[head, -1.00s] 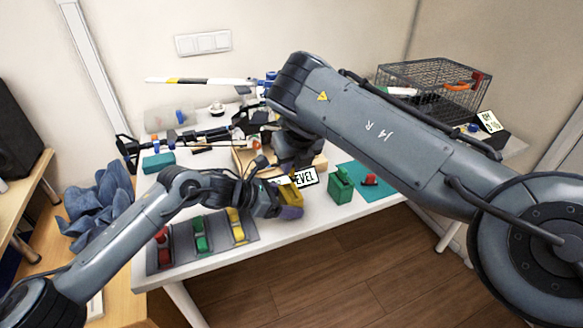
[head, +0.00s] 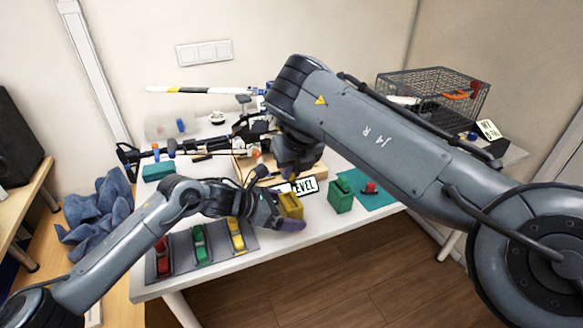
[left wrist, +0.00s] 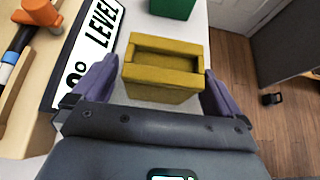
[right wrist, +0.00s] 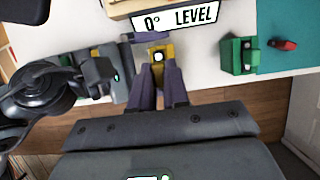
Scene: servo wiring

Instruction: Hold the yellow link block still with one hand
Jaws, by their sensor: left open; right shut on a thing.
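The yellow link block (head: 291,206) sits at the table's front edge, beside the "LEVEL" sign (head: 303,187). In the left wrist view the block (left wrist: 160,93) has an open, empty-looking pocket on top. My left gripper (head: 288,222) is open, with one purple finger on each side of the block; gaps show between them in the left wrist view (left wrist: 157,88). My right gripper (head: 297,170) is above the block, pointing down. In the right wrist view its fingers (right wrist: 159,72) are close together on a small dark part with a white spot (right wrist: 158,57), mostly hidden.
A green block (head: 341,196) and a red piece (head: 370,188) on a teal mat (head: 385,200) lie to the right. A grey tray (head: 215,256) with red, green and yellow parts lies at front left. A wire cage (head: 435,95) stands at back right.

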